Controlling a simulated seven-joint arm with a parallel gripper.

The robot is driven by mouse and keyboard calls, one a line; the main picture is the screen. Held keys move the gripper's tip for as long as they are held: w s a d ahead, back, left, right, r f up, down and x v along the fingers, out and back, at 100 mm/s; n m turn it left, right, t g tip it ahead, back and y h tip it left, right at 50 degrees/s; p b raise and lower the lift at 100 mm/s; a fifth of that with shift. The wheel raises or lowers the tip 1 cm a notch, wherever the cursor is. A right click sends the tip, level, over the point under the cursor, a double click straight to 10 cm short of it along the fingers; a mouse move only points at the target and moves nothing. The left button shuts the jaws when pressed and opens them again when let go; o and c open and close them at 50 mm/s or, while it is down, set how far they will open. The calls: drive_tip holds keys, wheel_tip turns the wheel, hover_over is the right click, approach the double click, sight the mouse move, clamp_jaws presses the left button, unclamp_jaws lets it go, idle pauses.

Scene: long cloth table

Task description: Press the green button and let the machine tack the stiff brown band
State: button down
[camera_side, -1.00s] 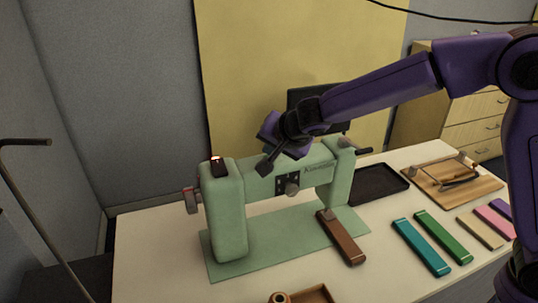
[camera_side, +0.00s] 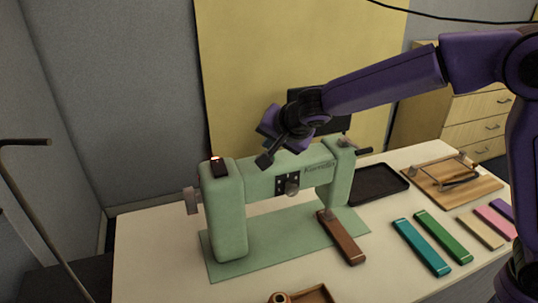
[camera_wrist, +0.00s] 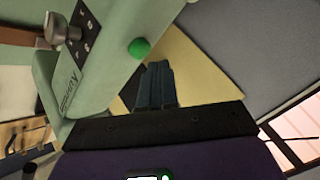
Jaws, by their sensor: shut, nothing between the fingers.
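The pale green sewing machine (camera_side: 229,215) stands on its green base plate. The round green button (camera_wrist: 139,48) shows on the machine's body in the wrist view, just beyond and left of my fingertips with a gap in the picture. I cannot make it out in the side view. My gripper (camera_side: 264,160) is shut and empty, pointing down-left just above the machine's top beam; its fingers also show in the wrist view (camera_wrist: 156,72). The stiff brown band (camera_side: 342,240) lies slanted, its far end on the base plate by the right pillar and its near end toward the table front.
A small black box (camera_side: 218,167) with a lit orange lamp sits on the machine's left top. Teal (camera_side: 421,247) and green (camera_side: 443,237) bands lie to the right, with more bands beyond. A black tray (camera_side: 380,184) and a wooden board (camera_side: 480,190) stand behind. A brown holder (camera_side: 312,295) is in front.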

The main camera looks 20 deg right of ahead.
drive_tip(key=shift+r, duration=2.6)
drive_tip(key=s+d+f+n+g, duration=0.3)
drive_tip(key=s+d+n, duration=0.3)
drive_tip(key=s+d, duration=0.3)
drive_tip(key=s+d+f+n+g, duration=0.3)
drive_tip(key=s+d+n, duration=0.4)
drive_tip(key=s, duration=0.9)
drive_tip(key=s+d+f+n+g, duration=0.3)
drive_tip(key=s+d+n, duration=0.4)
drive_tip(key=s+d, duration=0.4)
drive_tip(key=s+f, duration=0.1)
drive_tip(key=s, duration=0.1)
drive_tip(key=shift+s+f+h, duration=0.3)
drive_tip(key=shift+s, duration=0.05)
